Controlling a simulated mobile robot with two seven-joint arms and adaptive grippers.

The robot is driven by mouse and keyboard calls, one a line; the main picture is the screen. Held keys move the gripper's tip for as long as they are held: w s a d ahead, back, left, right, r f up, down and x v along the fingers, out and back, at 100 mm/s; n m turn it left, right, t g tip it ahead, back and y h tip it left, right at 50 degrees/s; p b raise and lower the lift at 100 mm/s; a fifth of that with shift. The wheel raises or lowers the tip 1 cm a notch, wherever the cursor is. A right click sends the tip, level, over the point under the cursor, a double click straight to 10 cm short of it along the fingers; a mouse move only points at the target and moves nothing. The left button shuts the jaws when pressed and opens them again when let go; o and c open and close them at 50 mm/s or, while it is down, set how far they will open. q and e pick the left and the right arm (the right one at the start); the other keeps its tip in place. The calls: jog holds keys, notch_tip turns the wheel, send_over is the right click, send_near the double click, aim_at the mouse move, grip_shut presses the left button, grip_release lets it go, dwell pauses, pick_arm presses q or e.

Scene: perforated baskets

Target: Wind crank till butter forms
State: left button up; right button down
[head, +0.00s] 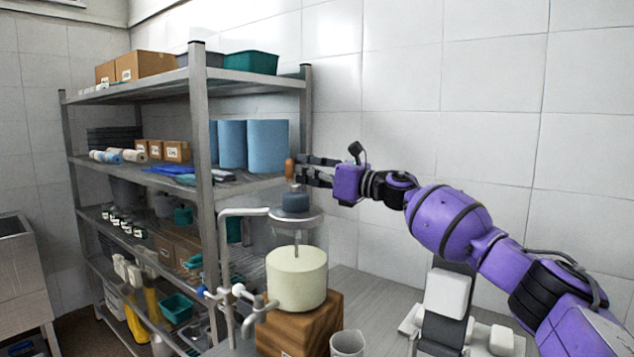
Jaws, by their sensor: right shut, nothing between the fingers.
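The crank's orange-brown knob (290,169) stands upright above a dark grey hub (295,203) on a round metal disc (297,217). A thin rod runs down from the disc to a cream-coloured cylinder (297,280), which stands on a wooden block (322,318). I cannot tell whether the cylinder is a vessel or butter. My right gripper (304,168) comes in from the right, with its dark fingers shut and empty at the right side of the knob. Whether they touch the knob is unclear. My left gripper is out of view.
A bent metal pipe stand (226,255) rises left of the cylinder. A grey cup (347,343) stands in front of the block. A black and white device (446,295) sits on the table at right. A loaded metal shelf (206,150) stands behind at left.

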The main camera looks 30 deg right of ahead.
aim_at(289, 170)
jog(key=a, duration=0.1)
jog(key=w+a+b, duration=0.1)
jog(key=shift+w+a, duration=0.2)
jog(key=shift+a, duration=0.1)
jog(key=shift+w+a+n+g+y, duration=0.25)
jog(key=shift+a+n+g+y, duration=0.1)
jog(key=shift+n+g+y, duration=0.45)
jog(key=shift+a+f+y+b, duration=0.1)
jog(key=shift+a+y+b, duration=0.1)
jog(key=shift+y+b, duration=0.15)
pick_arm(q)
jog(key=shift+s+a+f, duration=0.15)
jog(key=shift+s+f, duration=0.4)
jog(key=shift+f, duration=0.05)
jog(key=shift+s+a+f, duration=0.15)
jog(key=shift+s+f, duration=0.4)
pick_arm(e)
jog(key=shift+a, duration=0.35)
jog(key=shift+r, duration=0.2)
